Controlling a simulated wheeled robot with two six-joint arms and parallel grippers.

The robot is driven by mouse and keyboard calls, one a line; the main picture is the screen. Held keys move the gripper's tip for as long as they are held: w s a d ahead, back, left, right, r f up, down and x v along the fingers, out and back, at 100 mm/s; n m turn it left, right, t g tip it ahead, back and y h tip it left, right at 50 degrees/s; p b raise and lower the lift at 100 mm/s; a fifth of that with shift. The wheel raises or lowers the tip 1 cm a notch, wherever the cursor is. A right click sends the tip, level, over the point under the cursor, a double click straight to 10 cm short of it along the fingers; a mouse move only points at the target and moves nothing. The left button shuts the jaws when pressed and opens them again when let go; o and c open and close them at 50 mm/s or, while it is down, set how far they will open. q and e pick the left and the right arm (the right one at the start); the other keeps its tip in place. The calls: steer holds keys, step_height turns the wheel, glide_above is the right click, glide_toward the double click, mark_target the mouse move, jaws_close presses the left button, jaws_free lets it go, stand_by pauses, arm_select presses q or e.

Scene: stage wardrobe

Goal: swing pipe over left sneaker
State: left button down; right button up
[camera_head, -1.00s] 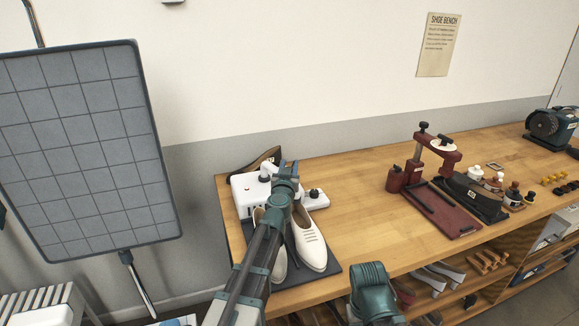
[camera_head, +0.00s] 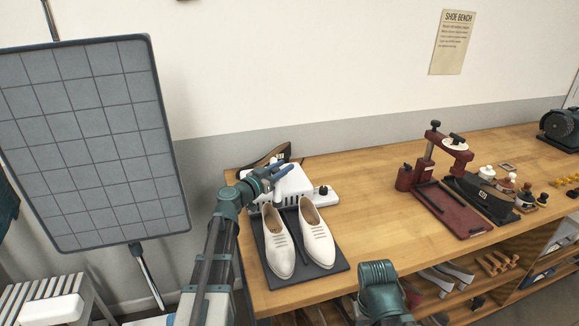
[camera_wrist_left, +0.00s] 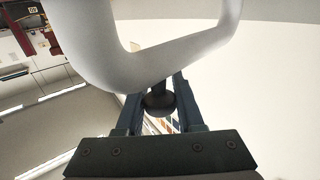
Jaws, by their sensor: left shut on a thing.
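Two white shoes stand side by side on a dark mat (camera_head: 259,262) at the bench's left end: the left sneaker (camera_head: 278,246) and the right one (camera_head: 317,235). Behind them is a white machine (camera_head: 293,184). My left gripper (camera_head: 280,171) is in front of the machine, above and behind the left sneaker. In the left wrist view its jaws are shut on a small dark knob (camera_wrist_left: 158,101) under the white pipe (camera_wrist_left: 190,50), which fills the top of that view. In the head view the gripper largely hides the pipe, so its exact direction is unclear. My right gripper is not visible.
A dark shoe (camera_head: 266,155) lies behind the machine. A red press (camera_head: 452,208), bottles (camera_head: 506,184) and a grinder (camera_head: 562,127) stand further right. The bench (camera_head: 370,195) is clear between shoes and press. A grey gridded panel (camera_head: 92,150) stands at left.

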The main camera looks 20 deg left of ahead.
arm_select(q)
steer(key=shift+s+a+m+g+h, duration=0.2)
steer(key=shift+a+m+g+h, duration=0.1)
steer(key=shift+a+m+h, duration=0.25)
steer(key=shift+s+a+m+g+h, duration=0.2)
steer(key=shift+a+m+g+h, duration=0.15)
steer(key=shift+h, duration=0.3)
steer(key=c, duration=0.5)
jaws_free()
steer(key=shift+c, duration=0.2)
steer(key=shift+s, duration=0.1)
steer(key=v, duration=1.3)
steer(key=shift+s+a, duration=0.2)
steer(key=shift+s, duration=0.15)
steer(key=shift+f, duration=0.1)
